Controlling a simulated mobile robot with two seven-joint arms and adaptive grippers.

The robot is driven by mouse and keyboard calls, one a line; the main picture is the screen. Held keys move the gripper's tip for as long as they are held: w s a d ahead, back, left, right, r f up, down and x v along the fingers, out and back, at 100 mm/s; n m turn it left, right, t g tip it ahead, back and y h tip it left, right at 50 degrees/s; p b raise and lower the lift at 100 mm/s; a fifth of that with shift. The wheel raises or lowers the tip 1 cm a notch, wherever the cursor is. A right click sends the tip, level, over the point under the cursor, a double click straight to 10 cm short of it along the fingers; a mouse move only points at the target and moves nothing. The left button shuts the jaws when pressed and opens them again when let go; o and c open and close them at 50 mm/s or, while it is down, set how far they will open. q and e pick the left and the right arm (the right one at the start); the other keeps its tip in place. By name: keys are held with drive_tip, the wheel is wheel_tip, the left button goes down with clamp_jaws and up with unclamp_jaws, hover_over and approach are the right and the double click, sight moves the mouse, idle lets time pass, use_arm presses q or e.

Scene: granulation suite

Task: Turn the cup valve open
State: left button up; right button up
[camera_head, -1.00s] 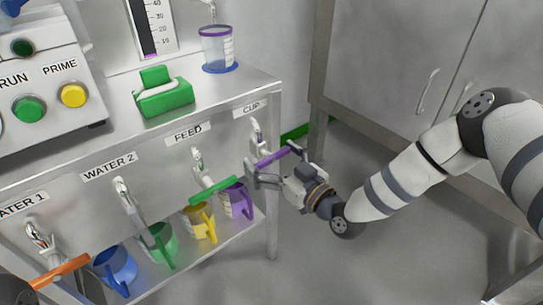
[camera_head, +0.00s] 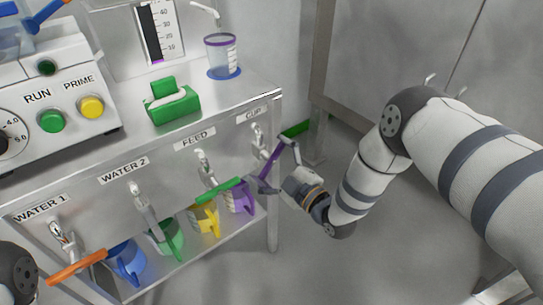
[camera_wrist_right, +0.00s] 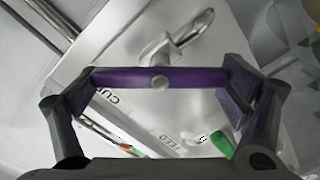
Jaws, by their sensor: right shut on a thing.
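The cup valve is the tap with a purple bar handle (camera_head: 272,161) under the CUP label (camera_head: 249,115), at the right end of the bench front. In the head view the handle stands steeply tilted, its upper end leaning right. My right gripper (camera_head: 276,165) is shut on the handle, one finger at each end of it. In the right wrist view the purple handle (camera_wrist_right: 125,78) spans straight across between the two fingers of the gripper (camera_wrist_right: 160,80), with the metal tap spout behind it. My left gripper is not in view.
Neighbouring taps have a green handle (camera_head: 218,190) and an orange handle (camera_head: 77,267). Coloured jugs, including a purple one (camera_head: 240,199), stand on the shelf below. A clear cup (camera_head: 221,55) sits on the bench top. The floor right of the bench is open.

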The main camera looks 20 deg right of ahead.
drive_tip(key=n+p, duration=0.1)
drive_tip(key=n, duration=0.3)
drive_tip(key=shift+a+n, duration=0.1)
drive_tip(key=shift+n, duration=0.2)
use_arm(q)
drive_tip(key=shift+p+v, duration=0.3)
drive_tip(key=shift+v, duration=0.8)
use_arm(e)
drive_tip(key=shift+f+n, duration=0.15)
drive_tip(key=shift+n, duration=1.45)
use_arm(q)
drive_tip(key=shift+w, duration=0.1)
use_arm(e)
drive_tip(key=shift+n, duration=0.3)
drive_tip(key=o, duration=0.9)
drive_tip(key=v, duration=1.2)
